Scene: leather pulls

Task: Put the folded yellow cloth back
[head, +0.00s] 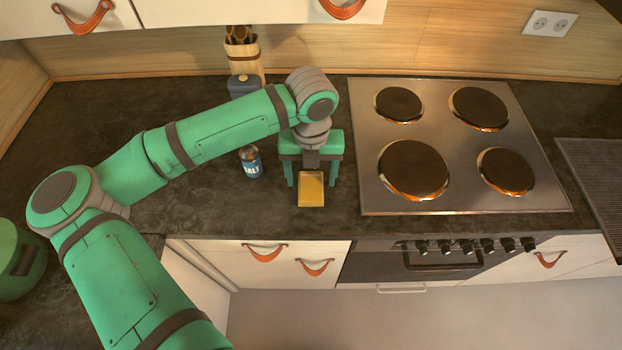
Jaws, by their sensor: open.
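The folded yellow cloth (311,189) lies on the dark countertop near its front edge, left of the cooktop. My gripper (311,184) is open over the cloth's far side, with its two green fingers pointing down to the left and right of it. A grey part of the wrist hides the far edge of the cloth. I cannot tell whether the fingers touch the counter or the cloth.
Behind my arm are a wooden utensil holder (243,57) and a dark container (244,83). The steel cooktop (361,150) is close on the right. Drawers with leather pulls (265,252) are below the counter.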

